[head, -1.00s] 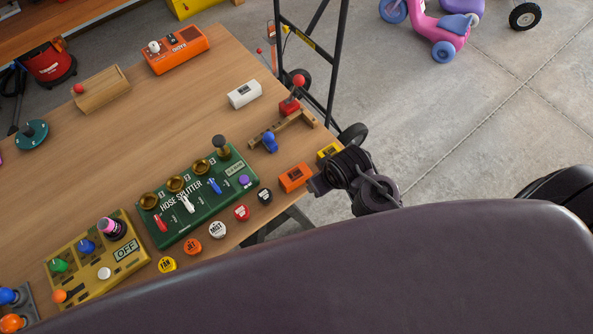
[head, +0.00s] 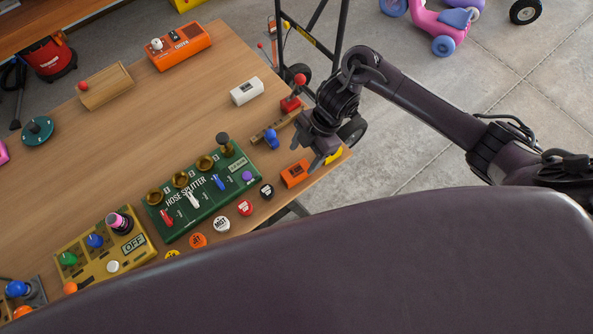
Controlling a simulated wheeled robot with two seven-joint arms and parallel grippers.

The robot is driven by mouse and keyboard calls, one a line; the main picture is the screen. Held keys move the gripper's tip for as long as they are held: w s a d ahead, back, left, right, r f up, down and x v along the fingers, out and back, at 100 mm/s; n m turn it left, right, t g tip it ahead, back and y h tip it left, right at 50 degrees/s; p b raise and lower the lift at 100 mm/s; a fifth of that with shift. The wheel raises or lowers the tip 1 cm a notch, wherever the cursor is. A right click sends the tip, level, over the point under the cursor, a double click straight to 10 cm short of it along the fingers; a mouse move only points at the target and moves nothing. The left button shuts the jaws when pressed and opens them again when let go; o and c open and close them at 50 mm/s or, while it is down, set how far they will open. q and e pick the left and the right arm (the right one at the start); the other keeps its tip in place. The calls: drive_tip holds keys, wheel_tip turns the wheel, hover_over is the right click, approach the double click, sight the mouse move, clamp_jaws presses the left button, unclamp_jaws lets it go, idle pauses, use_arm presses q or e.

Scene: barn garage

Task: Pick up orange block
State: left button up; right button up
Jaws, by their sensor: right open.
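The small orange block (head: 294,174) lies near the table's right front edge, to the right of the black round button. It has a dark label on its top. My right gripper (head: 318,160) hangs just above and to the right of the block, with its fingers pointing down. It is open and holds nothing. I cannot tell whether a finger touches the block. A yellow block (head: 338,156) lies just behind the fingers, partly hidden. My left gripper is not in view.
The green hose splitter box (head: 203,193) stands left of the block, with several round buttons along its front. A wooden bracket with a blue knob (head: 271,138) and a red-knobbed lever (head: 292,101) stand behind. A white block (head: 246,91) lies farther back. A hand truck (head: 335,60) stands beyond the table edge.

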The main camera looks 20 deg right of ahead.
sight(297, 170)
drive_tip(key=shift+s+d+f, duration=0.15)
drive_tip(key=shift+s+d, duration=0.05)
drive_tip(key=shift+d, duration=0.1)
drive_tip(key=p+x, duration=0.2)
drive_tip(key=x, duration=0.4)
drive_tip(key=shift+a+f, duration=0.1)
drive_tip(key=shift+a, duration=0.2)
drive_tip(key=shift+a+f, duration=0.15)
drive_tip(key=shift+f, duration=0.25)
drive_tip(key=c, duration=1.1)
drive_tip(key=shift+r, duration=0.1)
